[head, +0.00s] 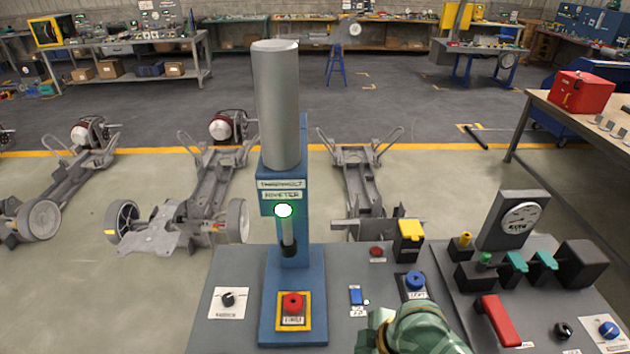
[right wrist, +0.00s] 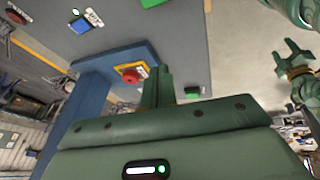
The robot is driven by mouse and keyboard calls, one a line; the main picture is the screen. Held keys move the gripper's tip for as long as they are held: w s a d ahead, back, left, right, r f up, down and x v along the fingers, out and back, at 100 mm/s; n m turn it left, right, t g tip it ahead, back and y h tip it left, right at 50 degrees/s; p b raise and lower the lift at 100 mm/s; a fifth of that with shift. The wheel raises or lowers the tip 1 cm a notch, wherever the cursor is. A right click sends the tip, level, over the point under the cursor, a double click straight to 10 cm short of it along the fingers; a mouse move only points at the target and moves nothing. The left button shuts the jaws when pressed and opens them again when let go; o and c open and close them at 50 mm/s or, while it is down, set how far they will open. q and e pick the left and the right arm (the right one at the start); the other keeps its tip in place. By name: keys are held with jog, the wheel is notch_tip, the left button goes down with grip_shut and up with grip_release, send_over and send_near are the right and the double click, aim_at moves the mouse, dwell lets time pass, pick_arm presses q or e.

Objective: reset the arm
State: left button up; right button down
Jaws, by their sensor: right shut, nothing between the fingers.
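My right gripper (right wrist: 165,92) is shut and empty in the right wrist view. It is above the grey console (head: 235,265), with the blue riveter (head: 293,260) and its red button (head: 292,303) close by; the button also shows in the right wrist view (right wrist: 132,75). In the head view a green part of my right arm (head: 420,332) covers the console's lower middle; the fingertips cannot be made out there. My left gripper (right wrist: 288,55) appears at the right of the right wrist view, with its fingers apart. It is not in the head view.
A lit green lamp (head: 284,210) is on the riveter. A dial knob (head: 228,299), blue switch (head: 356,295), blue button (head: 414,282), yellow-topped box (head: 411,232) and red lever (head: 497,320) crowd the console. Chassis frames (head: 213,185) stand on the floor behind. A gauge (head: 521,215) rises at right.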

jog(key=s+d+r+m+t+h, duration=0.1)
jog(key=s+d+r+m+h, duration=0.25)
jog(key=d, duration=0.35)
jog(key=s+d+r+m+t+h, duration=0.2)
jog(key=s+d+m, duration=0.15)
jog(key=d, duration=0.25)
jog(key=s+d+r+m+t+h, duration=0.1)
jog(key=s+d+r+m+h, duration=0.2)
jog(key=d, duration=0.4)
jog(key=s+a+f+g+y+b, duration=0.1)
jog(key=s+a+f+b, duration=0.1)
jog(key=f, duration=1)
jog(key=s+a+f+g+y+b, duration=0.1)
jog(key=s+f, duration=0.2)
jog(key=f, duration=0.8)
jog(key=s+a+f+g+y+b, duration=0.2)
jog(key=f, duration=1)
jog(key=s+f+m+g+b, duration=0.2)
jog(key=s+f+m, duration=0.1)
jog(key=s+f, duration=1.2)
jog(key=s, duration=0.3)
jog(key=shift+d+f+y, duration=0.25)
jog(key=shift+d+y, duration=0.05)
jog(key=shift+y, duration=0.05)
